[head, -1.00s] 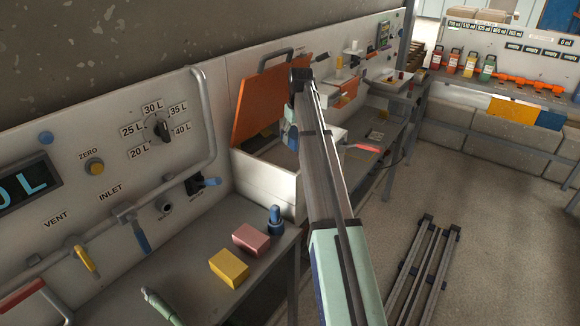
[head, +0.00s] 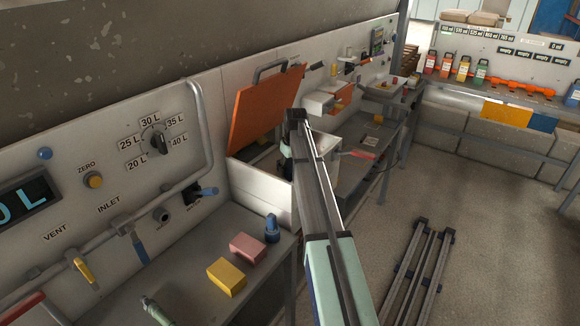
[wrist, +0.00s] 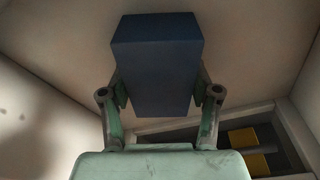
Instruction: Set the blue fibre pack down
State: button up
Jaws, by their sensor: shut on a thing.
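The blue fibre pack (wrist: 155,65) is a dark blue block in the wrist view. My gripper (wrist: 158,92) is shut on it, one finger on each side. Pale walls surround the pack in the wrist view, and no contact between pack and surface can be made out. In the head view my arm reaches to the white box (head: 258,182) with its orange lid (head: 264,112) raised. There the pack is hidden and my gripper cannot be made out clearly.
A yellow block (head: 227,277), a pink block (head: 249,248) and a blue-topped fitting (head: 272,229) stand on the near bench. Yellow pieces (wrist: 245,139) lie in a dark recess at lower right in the wrist view. Metal rails (head: 424,270) lie on the floor.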

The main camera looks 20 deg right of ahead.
aim_at(292, 167)
jog(key=shift+f, duration=0.1)
jog(key=o, duration=1.2)
jog(key=r, duration=0.4)
jog(key=s+r+b, duration=0.1)
jog(key=r, duration=0.3)
jog(key=r+b, duration=0.1)
jog(key=r, duration=0.3)
jog(key=shift+s+d+r, duration=0.1)
jog(key=shift+s, duration=0.3)
